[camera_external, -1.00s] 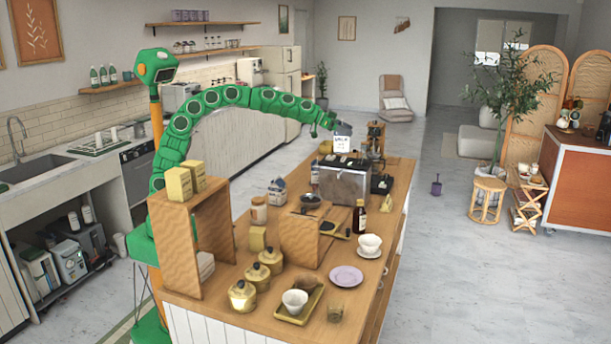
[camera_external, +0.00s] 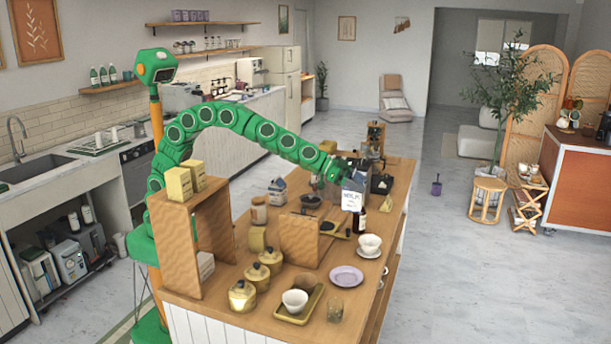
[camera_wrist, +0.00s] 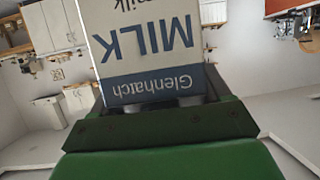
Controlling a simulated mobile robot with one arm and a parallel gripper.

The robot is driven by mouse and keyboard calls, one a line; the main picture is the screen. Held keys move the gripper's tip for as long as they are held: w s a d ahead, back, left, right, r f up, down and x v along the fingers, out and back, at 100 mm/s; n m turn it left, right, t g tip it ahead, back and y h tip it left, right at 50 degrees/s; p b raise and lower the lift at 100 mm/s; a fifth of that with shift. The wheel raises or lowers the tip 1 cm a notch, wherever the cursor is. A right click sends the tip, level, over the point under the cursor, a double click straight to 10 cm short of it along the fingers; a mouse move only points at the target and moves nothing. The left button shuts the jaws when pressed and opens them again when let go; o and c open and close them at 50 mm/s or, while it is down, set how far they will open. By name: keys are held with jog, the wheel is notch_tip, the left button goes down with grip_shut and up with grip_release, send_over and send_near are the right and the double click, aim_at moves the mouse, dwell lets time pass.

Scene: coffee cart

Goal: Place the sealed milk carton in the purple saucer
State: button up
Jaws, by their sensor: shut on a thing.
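A white milk carton with a dark blue-grey band (camera_external: 352,200) is held in my gripper (camera_external: 350,176), above the right side of the wooden counter. My gripper is shut on the carton, and the carton hangs over the area near the dark bottle. In the wrist view the carton (camera_wrist: 145,40) fills the upper middle, its MILK label upside down. The fingertips are mostly hidden behind it. The purple saucer (camera_external: 346,276) lies flat and empty on the counter, nearer the camera than the carton and apart from it.
A white cup on a saucer (camera_external: 370,245) stands between the carton and the purple saucer. A dark bottle (camera_external: 359,222) is just below the carton.

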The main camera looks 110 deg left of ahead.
jog(key=shift+w+d+f+n+y, duration=0.3)
jog(key=shift+w+d+f, duration=0.8)
jog(key=shift+d, duration=2.05)
jog(key=shift+w+d+f+n+y, duration=0.3)
jog(key=shift+w+d+f, duration=0.75)
jog(key=shift+d, duration=2.05)
notch_tip(320, 180, down, 15)
jog(key=a+n+y, duration=0.1)
jog(key=n+y, duration=0.1)
jog(key=shift+w+a+f+g+y, duration=0.2)
jog(key=shift+w+a+g+y, duration=0.1)
jog(key=shift+w+g, duration=0.1)
jog(key=shift+f, duration=0.45)
jog(key=o, duration=1.5)
jog(key=shift+c, duration=0.2)
